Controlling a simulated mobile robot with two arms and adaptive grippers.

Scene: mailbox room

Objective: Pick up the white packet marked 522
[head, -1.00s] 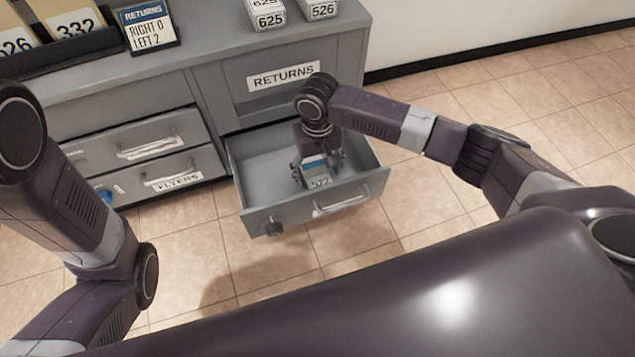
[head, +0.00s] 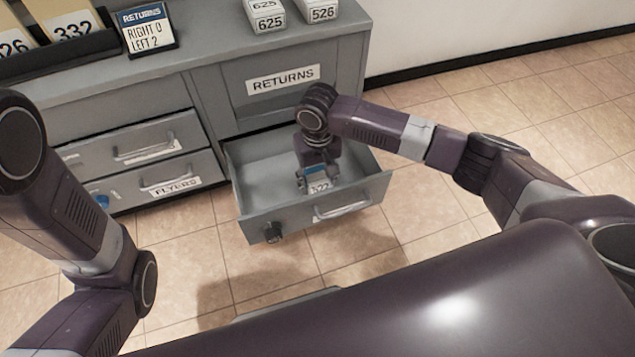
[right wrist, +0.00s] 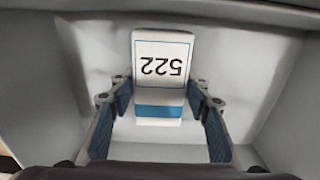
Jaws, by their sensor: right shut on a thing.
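The white packet marked 522 (right wrist: 162,58) has a blue band and lies between the two fingers of my right gripper (right wrist: 160,108) in the right wrist view. In the head view the packet (head: 319,187) shows under my right gripper (head: 318,180), inside the open drawer (head: 262,216). The right gripper is shut on the packet. I cannot tell whether the packet touches the drawer floor. Of my left arm only links show at the left; its gripper is not in view.
The drawer is below the RETURNS panel (head: 284,80) of the grey cabinet. Two white packets, 625 (head: 267,18) and 526 (head: 322,12), stand on top beside a returns sign (head: 147,28). A FLYERS drawer (head: 172,178) is closed at left.

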